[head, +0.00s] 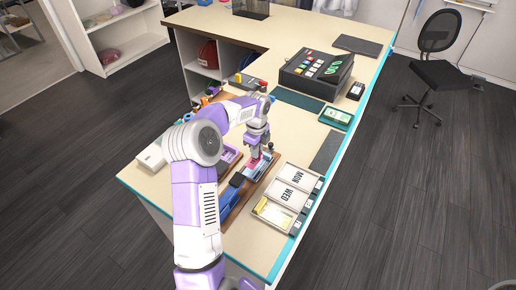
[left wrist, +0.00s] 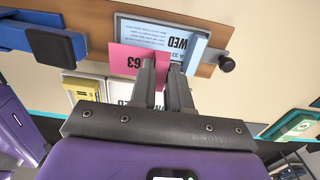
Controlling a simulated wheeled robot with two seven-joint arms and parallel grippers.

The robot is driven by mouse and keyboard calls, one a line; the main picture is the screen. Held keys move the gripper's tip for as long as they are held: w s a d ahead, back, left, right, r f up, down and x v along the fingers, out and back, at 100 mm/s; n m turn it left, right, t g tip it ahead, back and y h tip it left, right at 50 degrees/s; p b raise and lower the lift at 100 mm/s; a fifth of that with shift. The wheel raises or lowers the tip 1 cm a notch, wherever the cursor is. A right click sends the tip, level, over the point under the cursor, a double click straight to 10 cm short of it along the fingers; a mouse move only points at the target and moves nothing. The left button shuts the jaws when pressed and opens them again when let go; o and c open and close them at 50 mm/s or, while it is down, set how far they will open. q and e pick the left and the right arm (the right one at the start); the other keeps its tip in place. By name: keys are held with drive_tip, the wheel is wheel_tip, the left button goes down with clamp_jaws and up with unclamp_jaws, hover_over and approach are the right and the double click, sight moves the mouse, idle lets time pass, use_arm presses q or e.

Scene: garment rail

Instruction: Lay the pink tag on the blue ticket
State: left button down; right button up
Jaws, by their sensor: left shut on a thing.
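The pink tag (left wrist: 124,60), marked 63, is between the fingers of my left gripper (left wrist: 165,68), which is shut on it. In the head view the pink tag (head: 253,163) shows just under the left gripper (head: 257,153). The blue ticket (left wrist: 150,31), printed with WED and small text, lies on a brown wooden board (left wrist: 95,20). In the wrist view the tag overlaps the lower edge of the ticket. Whether they touch cannot be told. The fingers hide part of the tag. My right gripper is not in view.
White trays marked MON (head: 299,174) and WED (head: 292,196) stand right of the board, with a tray of yellow slips (head: 272,214) nearer. A black cash register (head: 316,72) stands farther back.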

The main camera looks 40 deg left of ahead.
use_arm(q)
wheel_tip(320, 180, down, 3)
drive_tip(key=shift+r+b, duration=0.2)
drive_tip(key=shift+b, duration=0.75)
drive_tip(key=shift+f+b, duration=0.55)
drive_tip(key=shift+f, duration=0.6)
drive_tip(key=shift+f+p, duration=0.25)
drive_tip(key=shift+p, duration=0.25)
idle(0.3)
drive_tip(key=c, duration=1)
unclamp_jaws()
drive_tip(key=shift+o, duration=0.3)
drive_tip(key=o, duration=0.4)
